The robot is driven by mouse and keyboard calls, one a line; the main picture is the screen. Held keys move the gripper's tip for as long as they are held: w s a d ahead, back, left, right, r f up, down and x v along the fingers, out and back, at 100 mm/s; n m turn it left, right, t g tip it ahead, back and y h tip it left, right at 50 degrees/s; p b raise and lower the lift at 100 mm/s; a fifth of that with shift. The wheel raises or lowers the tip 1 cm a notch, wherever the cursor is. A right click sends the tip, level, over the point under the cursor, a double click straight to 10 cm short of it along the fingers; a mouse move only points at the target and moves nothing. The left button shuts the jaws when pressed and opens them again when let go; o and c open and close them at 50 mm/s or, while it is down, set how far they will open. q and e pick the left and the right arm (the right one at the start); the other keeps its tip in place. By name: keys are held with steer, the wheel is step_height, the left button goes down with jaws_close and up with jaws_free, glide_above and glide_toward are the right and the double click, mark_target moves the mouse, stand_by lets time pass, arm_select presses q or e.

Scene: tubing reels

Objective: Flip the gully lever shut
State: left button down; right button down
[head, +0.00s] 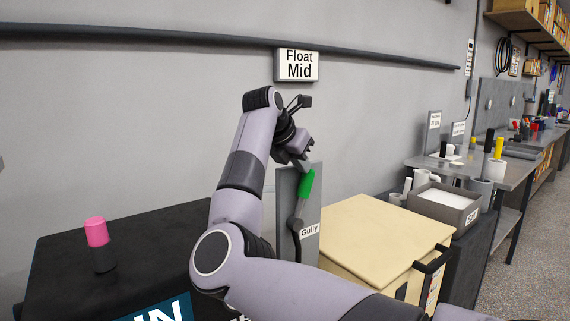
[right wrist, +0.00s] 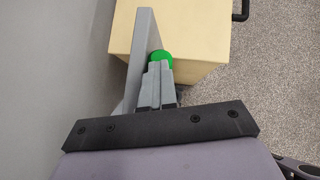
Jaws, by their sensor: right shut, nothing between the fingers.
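The gully lever has a green grip (head: 306,184) that points up from a dark pivot on an upright grey panel (head: 284,190) labelled "Gully". My right gripper (head: 305,168) is shut and empty, pointing down at the top of the green grip. In the right wrist view, the closed fingertips (right wrist: 159,72) are right by the rounded green end (right wrist: 161,57), beside the panel (right wrist: 143,50). I cannot tell whether they touch it. The lever's lower part is hidden in the right wrist view. My left gripper is not in view.
A pale wooden box (head: 370,235) with a black handle stands right of the panel. A black table (head: 140,240) with a pink-topped cylinder (head: 97,232) is at left. A "Float Mid" sign (head: 297,65) and a dark pipe (head: 180,37) are on the wall behind.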

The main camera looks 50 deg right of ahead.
steer(key=shift+s+d+f, duration=0.1)
steer(key=shift+s+d, duration=0.1)
steer(key=shift+d, duration=0.45)
steer(key=shift+s+d+f, duration=0.1)
steer(key=shift+s+d, duration=0.05)
steer(key=shift+d, duration=0.45)
steer(key=shift+r, duration=0.1)
